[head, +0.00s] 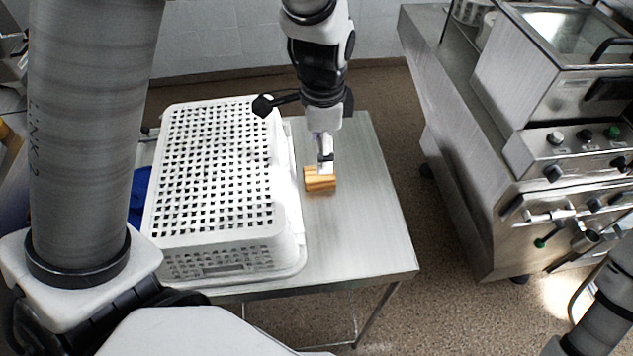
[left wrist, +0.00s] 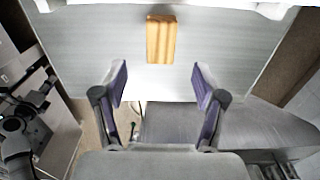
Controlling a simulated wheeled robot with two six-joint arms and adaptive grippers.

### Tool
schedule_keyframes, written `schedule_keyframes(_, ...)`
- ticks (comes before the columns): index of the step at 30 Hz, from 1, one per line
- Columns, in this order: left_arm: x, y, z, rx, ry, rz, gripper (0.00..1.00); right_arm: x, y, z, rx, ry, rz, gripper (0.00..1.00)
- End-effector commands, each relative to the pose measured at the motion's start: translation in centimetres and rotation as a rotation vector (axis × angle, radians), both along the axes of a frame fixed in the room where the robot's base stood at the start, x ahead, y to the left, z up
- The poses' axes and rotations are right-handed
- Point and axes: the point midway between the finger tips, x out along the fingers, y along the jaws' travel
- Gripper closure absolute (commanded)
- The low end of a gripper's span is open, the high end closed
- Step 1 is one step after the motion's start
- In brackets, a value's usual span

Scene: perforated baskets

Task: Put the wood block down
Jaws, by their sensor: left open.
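The wood block (head: 320,184) is light brown with a striped grain. It lies on the grey metal table, to the right of the white perforated basket. In the left wrist view the block (left wrist: 161,39) lies on the bare tabletop, ahead of the fingers and apart from them. My left gripper (head: 325,161) is over the block in the head view and hides part of its top. In the left wrist view my left gripper (left wrist: 160,86) is open, with nothing between its purple-lined fingers. My right gripper is out of view.
The white perforated basket (head: 215,240) covers the table's left part, upside down or lidded; I cannot tell which. The metal table (head: 365,235) is clear to the right and front of the block. A steel machine (head: 560,150) stands on a separate counter at right.

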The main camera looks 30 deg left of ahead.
Motion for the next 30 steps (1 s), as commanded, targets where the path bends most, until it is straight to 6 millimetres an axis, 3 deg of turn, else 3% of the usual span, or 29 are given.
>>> schedule_keyframes(8,-0.1,0.0,-3.3,-0.001,0.006,0.0,0.29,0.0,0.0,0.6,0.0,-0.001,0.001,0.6)
schedule_keyframes(15,-0.1,0.2,-7.4,-0.001,0.004,0.0,0.29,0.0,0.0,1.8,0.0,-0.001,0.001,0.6)
schedule_keyframes(22,0.0,0.2,-8.0,0.0,0.0,0.001,0.29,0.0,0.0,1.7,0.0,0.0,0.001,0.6)
schedule_keyframes(23,0.0,0.2,-8.0,0.0,0.0,0.001,0.33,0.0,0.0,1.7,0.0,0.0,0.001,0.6)
schedule_keyframes(28,0.0,0.2,-8.0,0.0,0.0,0.0,0.93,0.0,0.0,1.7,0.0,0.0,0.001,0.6)
schedule_keyframes(30,0.0,0.2,-8.0,0.0,0.0,0.0,0.94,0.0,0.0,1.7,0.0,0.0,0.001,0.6)
